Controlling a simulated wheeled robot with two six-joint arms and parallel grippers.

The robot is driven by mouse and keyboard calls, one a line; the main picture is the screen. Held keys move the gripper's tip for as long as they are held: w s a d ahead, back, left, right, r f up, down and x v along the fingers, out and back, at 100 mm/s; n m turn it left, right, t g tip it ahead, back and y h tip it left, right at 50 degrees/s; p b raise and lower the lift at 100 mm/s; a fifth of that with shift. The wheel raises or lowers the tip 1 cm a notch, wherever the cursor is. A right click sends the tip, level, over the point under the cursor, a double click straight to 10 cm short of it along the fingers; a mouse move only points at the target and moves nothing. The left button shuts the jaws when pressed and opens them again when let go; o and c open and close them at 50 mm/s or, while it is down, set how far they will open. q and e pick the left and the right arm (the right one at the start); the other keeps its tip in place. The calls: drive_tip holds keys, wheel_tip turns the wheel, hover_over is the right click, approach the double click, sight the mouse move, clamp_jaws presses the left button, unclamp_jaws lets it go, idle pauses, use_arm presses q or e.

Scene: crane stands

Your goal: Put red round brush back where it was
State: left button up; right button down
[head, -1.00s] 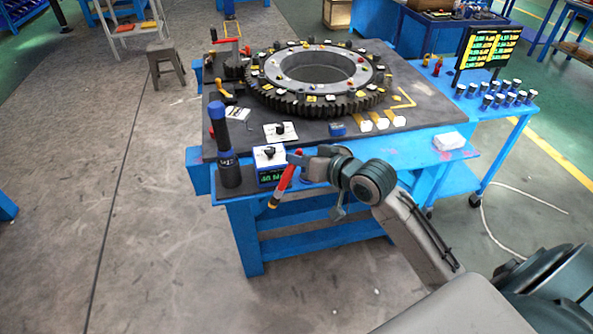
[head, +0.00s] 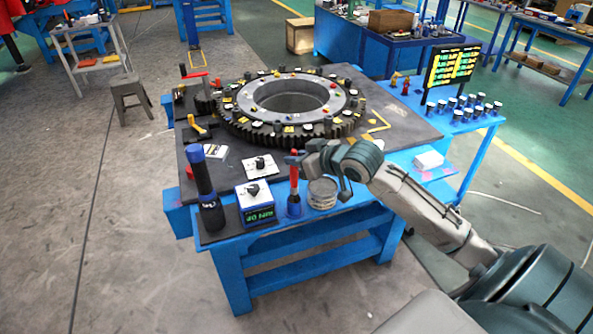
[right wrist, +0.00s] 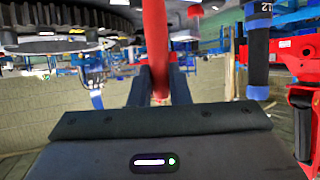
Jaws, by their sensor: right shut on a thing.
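The red round brush (head: 294,179) is upright in the head view, near the table's front edge. My right gripper (head: 301,159) is shut on its upper part. In the right wrist view the red brush (right wrist: 155,45) is between the two dark fingers of my right gripper (right wrist: 160,84). The brush's lower end meets a small dark blue holder-like piece (head: 294,208). I cannot tell whether the end is inside it or just in front of it. My left gripper is not in view.
A blue-and-black cylinder (head: 208,195) and a box with a green display (head: 256,204) stand left of the brush. A round tin (head: 322,194) is close on its right. A big gear ring (head: 245,131) lies behind on the blue table (head: 300,264).

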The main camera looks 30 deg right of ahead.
wheel_tip(320, 180, down, 3)
drive_tip(key=shift+f+p, duration=0.2)
drive_tip(key=shift+p, duration=0.1)
drive_tip(key=shift+f, duration=0.3)
drive_tip(key=c, duration=1.4)
unclamp_jaws()
drive_tip(key=shift+o, duration=0.2)
drive_tip(key=p+v, duration=0.7)
drive_tip(key=v, duration=0.5)
